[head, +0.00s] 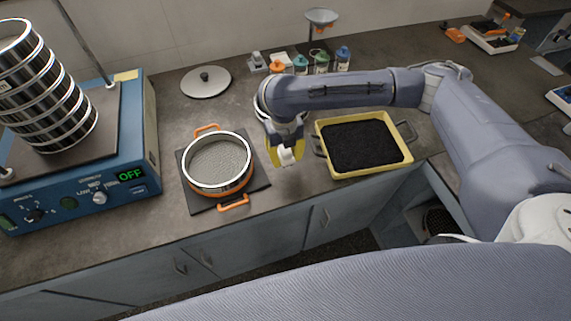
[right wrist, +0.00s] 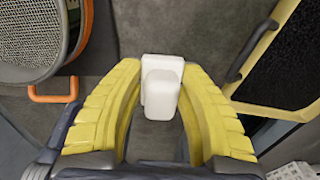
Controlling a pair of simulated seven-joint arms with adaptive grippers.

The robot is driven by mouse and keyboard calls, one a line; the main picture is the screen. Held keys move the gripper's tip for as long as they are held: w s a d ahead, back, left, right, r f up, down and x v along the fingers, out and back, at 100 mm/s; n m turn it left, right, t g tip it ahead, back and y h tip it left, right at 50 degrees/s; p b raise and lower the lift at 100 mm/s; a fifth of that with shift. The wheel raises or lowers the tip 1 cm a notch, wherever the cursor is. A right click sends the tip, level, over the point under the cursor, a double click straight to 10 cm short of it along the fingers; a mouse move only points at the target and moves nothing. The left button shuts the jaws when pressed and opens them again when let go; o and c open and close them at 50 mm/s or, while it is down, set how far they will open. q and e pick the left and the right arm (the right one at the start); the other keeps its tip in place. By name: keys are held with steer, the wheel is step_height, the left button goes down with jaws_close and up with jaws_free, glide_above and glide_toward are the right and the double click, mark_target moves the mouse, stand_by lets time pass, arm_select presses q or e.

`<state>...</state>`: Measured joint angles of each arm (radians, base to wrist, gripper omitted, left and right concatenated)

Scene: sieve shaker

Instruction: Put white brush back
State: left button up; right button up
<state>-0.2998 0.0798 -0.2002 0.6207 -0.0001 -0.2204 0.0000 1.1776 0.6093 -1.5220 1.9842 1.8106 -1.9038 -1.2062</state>
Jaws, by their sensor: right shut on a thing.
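My right gripper (head: 287,158) has its yellow fingers shut on the white brush (head: 288,156) and holds it over the counter between the sieve and the yellow tray. In the right wrist view the white brush (right wrist: 161,92) shows as a white block between the tips of the yellow fingers (right wrist: 160,85). Its bristles cannot be made out. My left gripper is not in view.
A round sieve (head: 217,163) with orange handles sits on a dark mat at left. A yellow tray (head: 372,171) of black grains stands at right. The blue shaker (head: 130,190), its display reading OFF, carries a sieve stack. Several small bottles (head: 321,64) stand behind my arm.

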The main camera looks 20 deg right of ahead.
mark_target(285, 165)
steer(key=shift+f, duration=2.4)
steer(key=shift+f, duration=0.1)
steer(key=o, duration=1.2)
steer(key=r, duration=1.2)
steer(key=shift+a+r, duration=0.1)
steer(key=shift+a, duration=0.1)
